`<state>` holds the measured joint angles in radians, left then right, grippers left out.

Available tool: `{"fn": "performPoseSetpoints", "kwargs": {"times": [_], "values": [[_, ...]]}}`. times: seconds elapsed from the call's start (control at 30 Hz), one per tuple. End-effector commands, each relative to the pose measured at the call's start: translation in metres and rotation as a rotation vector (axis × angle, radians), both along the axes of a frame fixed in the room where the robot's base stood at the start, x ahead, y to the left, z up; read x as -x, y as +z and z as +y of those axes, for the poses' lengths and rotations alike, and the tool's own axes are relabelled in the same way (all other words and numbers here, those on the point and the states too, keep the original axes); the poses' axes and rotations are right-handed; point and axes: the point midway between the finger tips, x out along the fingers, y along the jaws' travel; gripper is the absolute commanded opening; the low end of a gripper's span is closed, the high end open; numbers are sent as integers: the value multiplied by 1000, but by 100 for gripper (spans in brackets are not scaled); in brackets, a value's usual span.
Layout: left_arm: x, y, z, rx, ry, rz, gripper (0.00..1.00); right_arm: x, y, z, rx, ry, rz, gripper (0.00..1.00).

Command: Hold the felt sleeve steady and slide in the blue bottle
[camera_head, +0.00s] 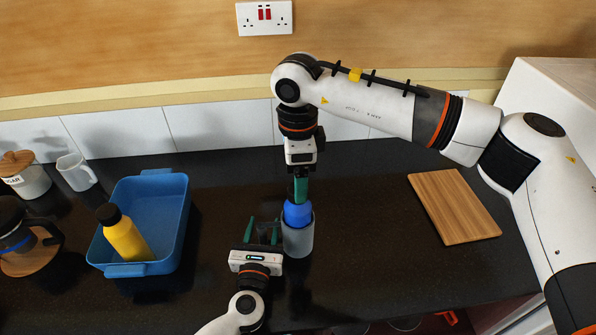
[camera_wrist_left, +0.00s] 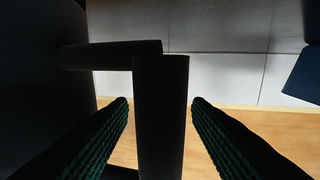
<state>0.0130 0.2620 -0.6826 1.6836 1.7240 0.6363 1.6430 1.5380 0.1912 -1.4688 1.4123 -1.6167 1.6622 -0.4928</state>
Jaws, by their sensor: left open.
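The blue bottle (camera_head: 297,213) stands upright in the grey felt sleeve (camera_head: 299,240), with its blue upper part above the rim. The sleeve stands on the dark worktop. My right gripper (camera_head: 300,190) points straight down at the bottle's top; its fingers overlap edge-on, so I cannot tell whether they grip. My left gripper (camera_head: 263,232) is open beside the sleeve, on its left. In the left wrist view, a dark handle-like bar (camera_wrist_left: 160,115) stands between the open fingers. A crossbar joins it to a large dark body at left.
A blue tray (camera_head: 183,225) holds a yellow bottle (camera_head: 126,238) at left. A coffee pot (camera_head: 22,236), sugar jar (camera_head: 27,178) and white jug (camera_head: 76,173) stand further left. A wooden board (camera_head: 454,207) lies at right. The worktop between sleeve and board is clear.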

Motion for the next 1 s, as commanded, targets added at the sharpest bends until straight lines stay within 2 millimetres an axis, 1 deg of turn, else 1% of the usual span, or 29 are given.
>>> {"fn": "performPoseSetpoints", "kwargs": {"times": [0.3,0.4,0.5,0.6,0.7,1.0], "values": [[66,-1,4,-1,-1,4,45,0,0,0,0,0,0,79],[85,0,5,1,0,3,45,0,0,0,0,0,0,79],[98,-1,6,-1,0,2,45,0,0,0,0,0,0,79],[106,0,6,0,0,0,45,0,0,0,0,0,0,79],[110,0,6,1,0,0,45,0,0,0,0,0,0,79],[110,1,6,0,0,-1,45,0,0,0,0,0,0,79]]}}
